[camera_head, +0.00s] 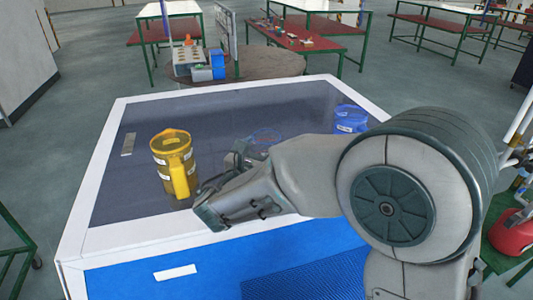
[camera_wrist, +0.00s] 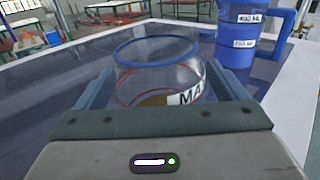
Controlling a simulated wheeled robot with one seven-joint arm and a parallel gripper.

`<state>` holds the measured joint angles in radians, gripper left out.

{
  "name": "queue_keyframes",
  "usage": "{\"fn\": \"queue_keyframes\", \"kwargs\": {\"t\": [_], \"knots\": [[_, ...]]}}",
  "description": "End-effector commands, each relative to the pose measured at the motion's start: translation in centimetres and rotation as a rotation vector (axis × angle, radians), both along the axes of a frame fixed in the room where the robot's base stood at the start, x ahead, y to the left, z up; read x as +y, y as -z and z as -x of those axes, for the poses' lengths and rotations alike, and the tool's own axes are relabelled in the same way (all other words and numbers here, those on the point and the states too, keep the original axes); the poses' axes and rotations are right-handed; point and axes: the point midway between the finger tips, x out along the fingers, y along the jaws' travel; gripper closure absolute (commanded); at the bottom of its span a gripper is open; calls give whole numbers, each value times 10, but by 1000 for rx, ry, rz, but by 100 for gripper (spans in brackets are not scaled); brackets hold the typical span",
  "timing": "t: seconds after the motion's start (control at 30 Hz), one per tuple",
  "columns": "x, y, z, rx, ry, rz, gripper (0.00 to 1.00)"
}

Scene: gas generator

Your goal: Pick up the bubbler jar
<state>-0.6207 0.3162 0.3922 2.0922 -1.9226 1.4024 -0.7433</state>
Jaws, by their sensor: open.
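A clear jar with a blue rim and a white label reading "MA" (camera_wrist: 160,72) stands upright on the dark table top, with some brown content low inside. I take it for the bubbler jar. My gripper (camera_wrist: 160,92) is open. In the wrist view its two blue-grey fingers appear on either side of the jar's lower part; I cannot tell whether they touch it. In the head view my gripper (camera_head: 238,162) is partly hidden by my wrist.
A yellow jug (camera_head: 174,160) stands left of my gripper. A blue jug (camera_head: 350,120) stands at the back right; it also shows in the wrist view (camera_wrist: 240,38). A small pale plate (camera_head: 128,144) lies at the table's left. The table has a raised white border (camera_head: 110,150).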

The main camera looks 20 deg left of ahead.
Motion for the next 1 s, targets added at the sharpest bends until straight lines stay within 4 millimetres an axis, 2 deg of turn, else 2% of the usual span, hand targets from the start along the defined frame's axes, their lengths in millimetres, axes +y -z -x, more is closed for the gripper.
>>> {"fn": "queue_keyframes", "kwargs": {"t": [0.07, 0.27, 0.67, 0.83, 0.93, 1.0], "knots": [[0, 0, 0, 0, 0, 0, 11], [0, 0, 0, 0, 0, 0, 66], [0, -6, 0, -4, 1, -2, 67], [0, -23, 1, -5, 1, -5, 67], [0, -45, 1, -9, 1, -8, 67], [-16, -50, 0, -6, 4, -4, 67]]}}
